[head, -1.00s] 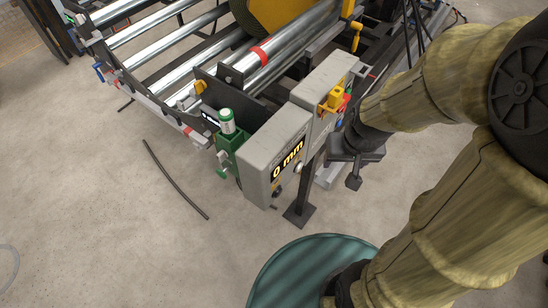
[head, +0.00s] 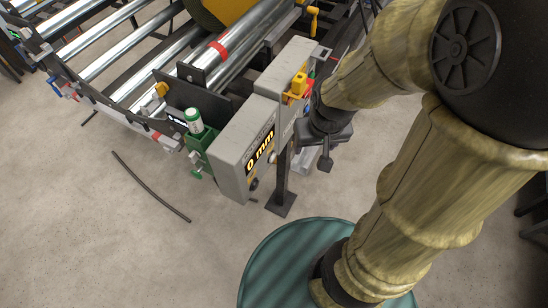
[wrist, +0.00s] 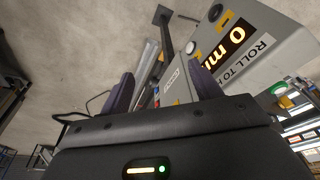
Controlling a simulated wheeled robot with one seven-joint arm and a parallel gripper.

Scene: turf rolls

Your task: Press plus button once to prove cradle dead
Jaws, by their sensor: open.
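A grey control box (head: 233,160) with a lit "0 mm" display (head: 260,151) stands on the near corner of the roller machine. Small round knobs or buttons (head: 254,183) sit below the display; which is the plus button I cannot tell. My gripper (head: 326,150) is right of the box in the head view. In the wrist view my gripper (wrist: 160,88) is open and empty, its fingers apart.
A second grey box (head: 285,68) with a yellow-and-red switch (head: 297,88) adjoins the control box. A dark post (head: 282,185) stands below. A green bracket (head: 200,150) projects left. Bare floor (head: 90,235) lies left, with a dark strip on it.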

